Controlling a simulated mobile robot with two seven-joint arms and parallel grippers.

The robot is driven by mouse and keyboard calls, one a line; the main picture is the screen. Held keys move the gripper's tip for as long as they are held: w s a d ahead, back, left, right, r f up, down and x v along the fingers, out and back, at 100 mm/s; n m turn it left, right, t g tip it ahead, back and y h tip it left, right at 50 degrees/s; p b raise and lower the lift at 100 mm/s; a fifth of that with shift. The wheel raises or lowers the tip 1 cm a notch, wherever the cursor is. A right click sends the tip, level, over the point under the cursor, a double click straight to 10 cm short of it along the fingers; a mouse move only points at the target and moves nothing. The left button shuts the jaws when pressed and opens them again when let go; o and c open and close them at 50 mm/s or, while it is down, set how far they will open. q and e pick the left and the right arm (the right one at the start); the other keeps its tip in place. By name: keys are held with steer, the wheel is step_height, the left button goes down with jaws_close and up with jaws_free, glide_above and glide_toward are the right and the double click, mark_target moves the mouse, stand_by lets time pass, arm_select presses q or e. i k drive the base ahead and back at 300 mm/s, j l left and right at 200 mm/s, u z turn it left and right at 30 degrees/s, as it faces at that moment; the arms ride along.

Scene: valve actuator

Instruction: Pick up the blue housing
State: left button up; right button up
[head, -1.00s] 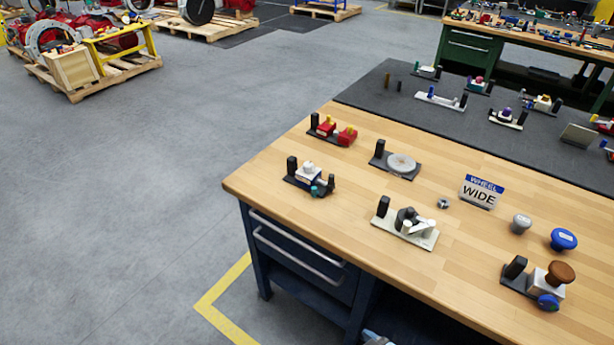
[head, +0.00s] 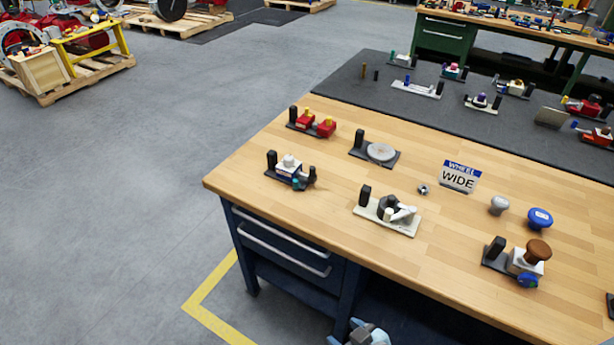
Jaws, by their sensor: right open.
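A loose blue rounded piece (head: 540,218) with a pale marking on top stands on the right part of the wooden bench; I cannot tell for certain whether it is the blue housing. A smaller blue part (head: 528,281) sits at the front of a white block with a brown knob (head: 538,251). My right gripper (head: 365,337) shows partly at the bottom edge, open, below and apart from the bench top. My left gripper is out of view.
The wooden bench (head: 440,270) also holds a grey knob (head: 499,205), a "WHEEL WIDE" sign (head: 459,177), a white fixture (head: 388,214), a grey disc (head: 381,152) and red parts (head: 315,122). The grey floor (head: 110,220) at left is clear.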

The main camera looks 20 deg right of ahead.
mark_target(288, 168)
steer(key=z, duration=0.4)
steer(key=i+j+z, duration=0.15)
steer(key=z, duration=0.2)
steer(key=j+z, duration=0.35)
steer(key=i+j+z, duration=0.15)
steer(key=z, duration=0.2)
steer(key=i+j+z, duration=0.15)
steer(key=j, duration=0.45)
steer(key=j+z, duration=0.15)
steer(key=j, duration=0.4)
steer(key=i+j, duration=0.45)
steer(key=j, duration=0.1)
